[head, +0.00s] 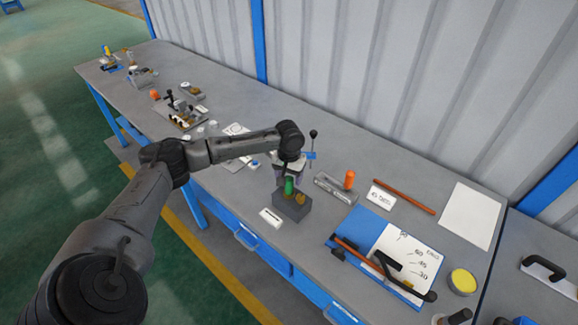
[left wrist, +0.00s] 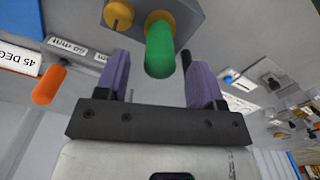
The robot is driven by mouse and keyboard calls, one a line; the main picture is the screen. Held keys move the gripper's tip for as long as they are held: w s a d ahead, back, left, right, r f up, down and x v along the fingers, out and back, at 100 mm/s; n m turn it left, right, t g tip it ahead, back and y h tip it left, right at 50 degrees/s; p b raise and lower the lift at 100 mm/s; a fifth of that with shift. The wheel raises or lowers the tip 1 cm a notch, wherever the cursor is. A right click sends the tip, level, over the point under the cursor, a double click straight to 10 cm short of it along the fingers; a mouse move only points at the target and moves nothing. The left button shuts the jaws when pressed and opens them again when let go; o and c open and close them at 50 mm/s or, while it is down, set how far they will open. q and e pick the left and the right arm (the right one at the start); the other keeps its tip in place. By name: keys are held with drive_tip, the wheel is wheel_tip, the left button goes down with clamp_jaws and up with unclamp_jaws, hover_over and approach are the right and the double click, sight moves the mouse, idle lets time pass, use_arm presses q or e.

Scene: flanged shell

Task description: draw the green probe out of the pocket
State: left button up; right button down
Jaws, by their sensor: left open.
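The green probe (head: 289,185) stands upright in a dark grey block (head: 293,208) on the bench. In the left wrist view the green probe (left wrist: 160,50) sticks out of a brass-coloured ring in the block (left wrist: 190,12), beside a second brass-coloured round part (left wrist: 118,15). My left gripper (left wrist: 158,75) is open, its two purple fingers on either side of the probe's line, with a gap to each side. In the head view my left gripper (head: 288,170) is at the probe from above, partly hidden by my wrist. My right gripper is not in view.
An orange-handled part (head: 349,180) in a grey holder lies right of the block, beside a small label card (head: 381,197). A blue board with a white sheet (head: 400,255) lies farther right. A black-knobbed lever (head: 312,140) stands behind my gripper. A white label (head: 271,217) lies in front.

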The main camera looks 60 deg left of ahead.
sight(288, 188)
use_arm(q)
drive_tip(key=shift+f, duration=2)
drive_tip(key=shift+c, duration=0.4)
drive_tip(key=shift+c, duration=0.7)
drive_tip(key=c, duration=0.8)
drive_tip(key=shift+r, duration=0.1)
